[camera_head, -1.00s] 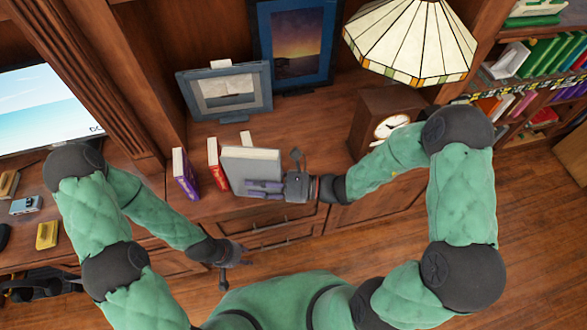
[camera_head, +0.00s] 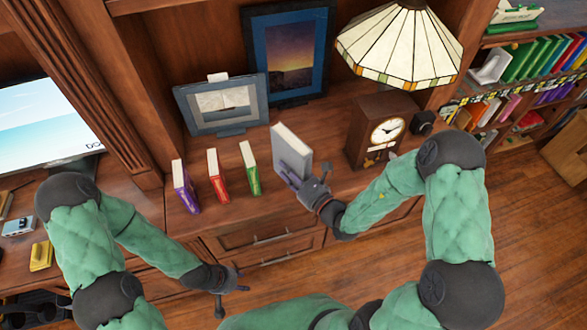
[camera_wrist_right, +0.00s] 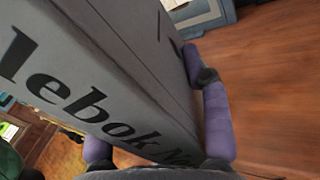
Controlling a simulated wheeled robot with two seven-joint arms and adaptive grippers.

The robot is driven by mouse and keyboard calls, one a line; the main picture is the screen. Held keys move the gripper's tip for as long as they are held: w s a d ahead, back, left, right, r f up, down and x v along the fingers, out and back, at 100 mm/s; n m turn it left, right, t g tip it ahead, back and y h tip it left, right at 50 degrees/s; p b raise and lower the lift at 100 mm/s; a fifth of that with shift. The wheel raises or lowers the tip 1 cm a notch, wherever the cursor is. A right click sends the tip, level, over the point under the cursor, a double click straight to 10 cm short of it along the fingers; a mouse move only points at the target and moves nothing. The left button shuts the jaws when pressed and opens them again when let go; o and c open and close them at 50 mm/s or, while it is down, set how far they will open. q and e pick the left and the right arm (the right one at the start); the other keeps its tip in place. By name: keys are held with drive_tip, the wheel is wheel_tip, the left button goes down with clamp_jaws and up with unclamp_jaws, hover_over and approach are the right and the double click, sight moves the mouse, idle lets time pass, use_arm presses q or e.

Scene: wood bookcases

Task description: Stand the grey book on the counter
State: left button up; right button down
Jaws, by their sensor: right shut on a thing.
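The grey book (camera_head: 291,150) is upright at the counter (camera_head: 237,196), to the right of the row of books. My right gripper (camera_head: 305,184) is shut on it from the front right. In the right wrist view the grey book (camera_wrist_right: 90,70) fills the left and middle, with dark lettering on it, and purple fingers lie on both sides of it. I cannot tell whether its lower edge touches the counter. My left gripper (camera_head: 222,288) hangs low in front of the cabinet, away from the books; its fingers are too small to read.
Purple (camera_head: 184,187), red (camera_head: 217,176) and green (camera_head: 249,168) books stand apart to the left of the grey book. Picture frames (camera_head: 222,104) stand at the back.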

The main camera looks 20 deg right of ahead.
drive_tip(key=shift+w+d+f+b, duration=0.65)
drive_tip(key=shift+w+f+b, duration=0.45)
drive_tip(key=shift+w+f, duration=0.8)
drive_tip(key=shift+w+d+f+b, duration=0.7)
drive_tip(key=shift+w+f+b, duration=0.35)
drive_tip(key=shift+w+f, duration=0.8)
drive_tip(key=shift+w+d+f+b, duration=0.65)
drive_tip(key=shift+w+f+b, duration=0.45)
drive_tip(key=shift+w+f, duration=0.8)
drive_tip(key=shift+s+f, duration=0.25)
drive_tip(key=shift+f, duration=0.15)
drive_tip(key=c, duration=0.6)
unclamp_jaws()
drive_tip(key=shift+s, duration=0.1)
